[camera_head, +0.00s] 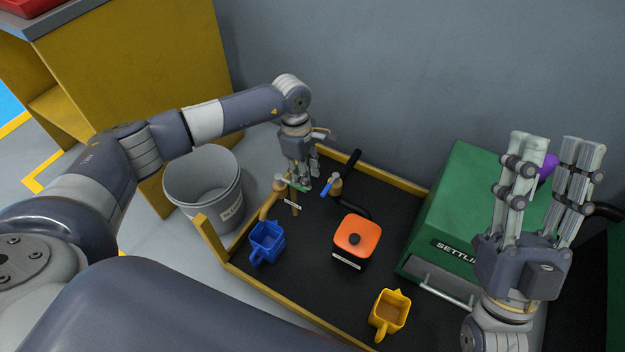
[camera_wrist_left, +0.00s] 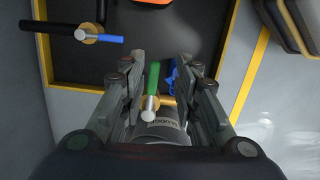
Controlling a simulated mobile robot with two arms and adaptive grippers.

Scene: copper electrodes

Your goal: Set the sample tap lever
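The left tap has a green lever (camera_head: 295,185), also in the left wrist view (camera_wrist_left: 153,76). The right tap has a blue lever (camera_head: 327,188), also in the left wrist view (camera_wrist_left: 107,39). Their small white labels are too small to read, so I cannot tell which is the sample tap. My left gripper (camera_head: 307,181) is open just above the green lever. In the left wrist view its fingers stand apart on both sides of that lever.
A blue jug (camera_head: 267,243), an orange-topped box (camera_head: 357,237) and a yellow jug (camera_head: 390,313) stand on the tray. A grey bucket (camera_head: 203,183) is left of the tray. A green settling box (camera_head: 462,207) is at the right. Yellow edging borders the tray.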

